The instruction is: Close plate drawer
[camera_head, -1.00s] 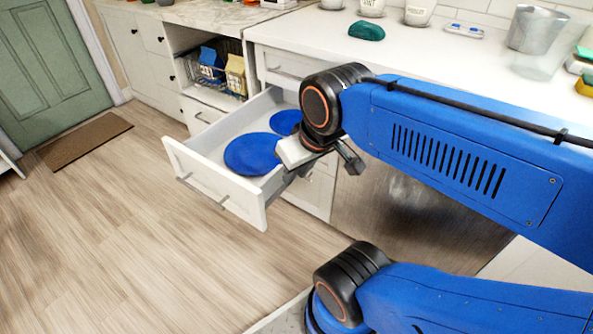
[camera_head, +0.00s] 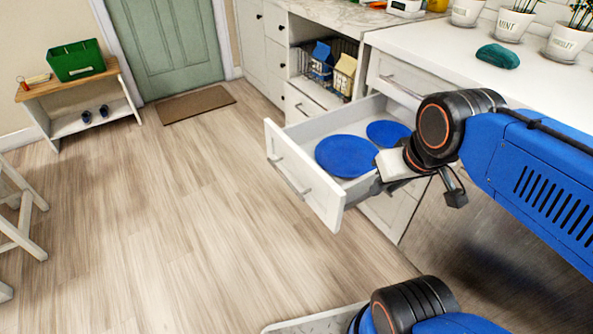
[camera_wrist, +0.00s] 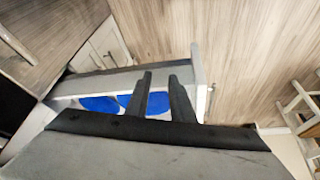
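The plate drawer (camera_head: 305,172) is pulled far out from the white counter unit, with a bar handle on its front. Two blue plates lie in it: a nearer one (camera_head: 346,156) and a farther one (camera_head: 387,133). In the wrist view the drawer front (camera_wrist: 198,72) is right of the fingers, and the plates (camera_wrist: 100,104) show below and beside them. My gripper (camera_head: 376,187) is at the drawer's right side wall, close behind its front panel. In the wrist view my gripper (camera_wrist: 160,75) has its two fingers apart with nothing between them. I cannot tell whether it touches the drawer.
An open shelf with a wire basket (camera_head: 322,64) holding cartons is left of the drawer. Above are the countertop (camera_head: 430,45), pots and a green object (camera_head: 497,56). A bench with a green crate (camera_head: 75,62) stands far left. The wooden floor before the drawer is clear.

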